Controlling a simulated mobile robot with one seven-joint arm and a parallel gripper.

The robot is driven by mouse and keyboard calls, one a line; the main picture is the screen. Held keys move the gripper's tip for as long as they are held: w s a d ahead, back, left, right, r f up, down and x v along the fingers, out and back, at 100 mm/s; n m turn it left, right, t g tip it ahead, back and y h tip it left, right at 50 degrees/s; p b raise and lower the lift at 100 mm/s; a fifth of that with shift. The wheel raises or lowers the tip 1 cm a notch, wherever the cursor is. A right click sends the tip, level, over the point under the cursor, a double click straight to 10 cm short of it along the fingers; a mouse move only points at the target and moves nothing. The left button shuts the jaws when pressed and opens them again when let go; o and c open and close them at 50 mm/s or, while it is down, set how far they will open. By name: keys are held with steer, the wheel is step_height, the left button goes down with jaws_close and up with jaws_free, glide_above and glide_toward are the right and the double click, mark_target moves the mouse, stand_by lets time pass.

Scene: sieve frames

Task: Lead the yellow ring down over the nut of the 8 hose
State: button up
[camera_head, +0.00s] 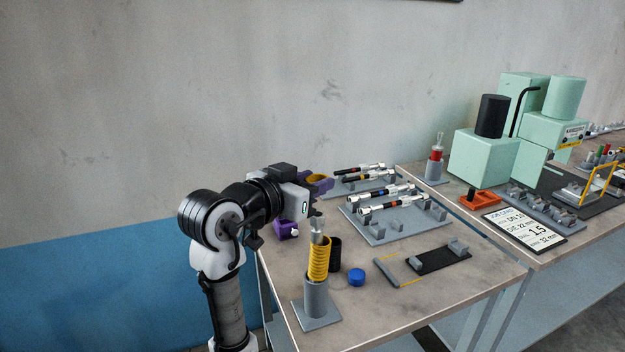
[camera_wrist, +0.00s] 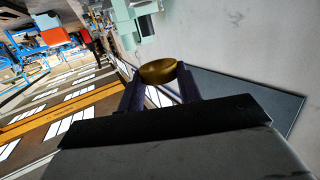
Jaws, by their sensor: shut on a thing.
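My gripper (camera_head: 322,184) has purple fingers and is shut on a yellow ring (camera_head: 319,177). The ring also shows between the fingertips in the wrist view (camera_wrist: 158,72). The gripper is in the air above the table, at the left end of the back hose rack. Several hoses with silver ends and coloured bands lie on two racks, such as one on the back rack (camera_head: 366,167) and one on the front rack (camera_head: 392,203). I cannot tell which is the 8 hose. The ring looks apart from any nut, and the wrist view shows no hose.
A purple block (camera_head: 286,230) lies by the left edge. Mint-green machines (camera_head: 484,157) stand right.

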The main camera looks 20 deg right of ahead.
mark_target(313, 219)
steer(key=shift+f+b, duration=1.8)
steer(key=shift+f, duration=0.7)
steer(key=shift+f, duration=0.1)
steer(key=shift+f+b, duration=1)
steer(key=shift+f, duration=0.25)
steer(key=shift+f, duration=0.15)
steer(key=o, duration=1)
steer(key=shift+o, duration=0.2)
